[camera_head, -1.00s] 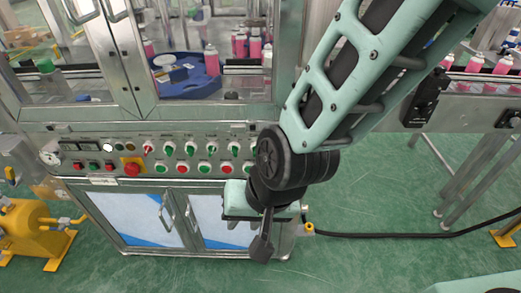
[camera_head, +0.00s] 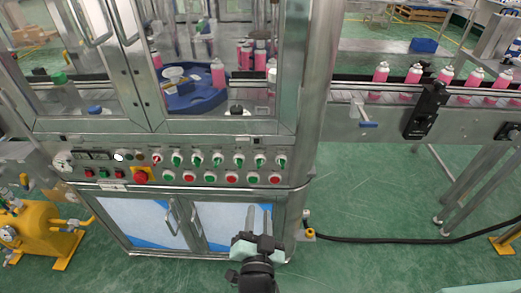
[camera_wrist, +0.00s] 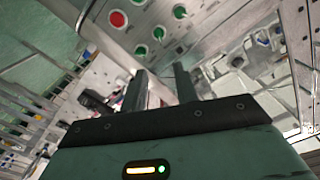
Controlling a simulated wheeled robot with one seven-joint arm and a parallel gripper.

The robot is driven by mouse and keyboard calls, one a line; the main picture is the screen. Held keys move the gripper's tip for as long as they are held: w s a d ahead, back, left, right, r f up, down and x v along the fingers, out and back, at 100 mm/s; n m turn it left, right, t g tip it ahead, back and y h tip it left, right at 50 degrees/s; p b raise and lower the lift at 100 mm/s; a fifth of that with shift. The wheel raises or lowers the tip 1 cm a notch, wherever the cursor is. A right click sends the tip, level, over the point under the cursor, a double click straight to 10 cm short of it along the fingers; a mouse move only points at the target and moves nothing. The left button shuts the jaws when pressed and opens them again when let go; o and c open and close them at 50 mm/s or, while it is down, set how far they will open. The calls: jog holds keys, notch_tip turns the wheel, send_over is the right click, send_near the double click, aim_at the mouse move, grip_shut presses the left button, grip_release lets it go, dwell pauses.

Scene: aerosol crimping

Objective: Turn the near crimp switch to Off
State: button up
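The control panel (camera_head: 110,150) runs across the machine front, below the glass doors. Its upper row holds a red-marked switch (camera_head: 156,159) at the left and several green switches (camera_head: 218,159) to its right. I cannot read the labels, so I cannot tell which is the near crimp switch. My gripper (camera_head: 259,210) is below the right part of the panel, in front of the lower cabinet, fingers pointing up and apart, with nothing between them. In the wrist view, my gripper (camera_wrist: 160,70) is also open; green switches (camera_wrist: 158,33) and a red button (camera_wrist: 118,18) lie beyond the fingertips.
Below the switches is a row of green and red buttons (camera_head: 231,176). A red emergency button (camera_head: 140,177) sits at the left. A conveyor (camera_head: 350,107) with pink cans extends right. A yellow pump (camera_head: 40,228) stands left; a black cable (camera_head: 400,238) crosses the floor.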

aim_at(261, 165)
jog(key=w+p, duration=0.1)
jog(key=w, duration=0.4)
jog(key=w+p, duration=0.2)
jog(key=w, duration=0.4)
jog(key=w+p, duration=0.1)
jog(key=w, duration=0.4)
jog(key=shift+w+d, duration=0.25)
jog(key=shift+d, duration=0.05)
grip_shut()
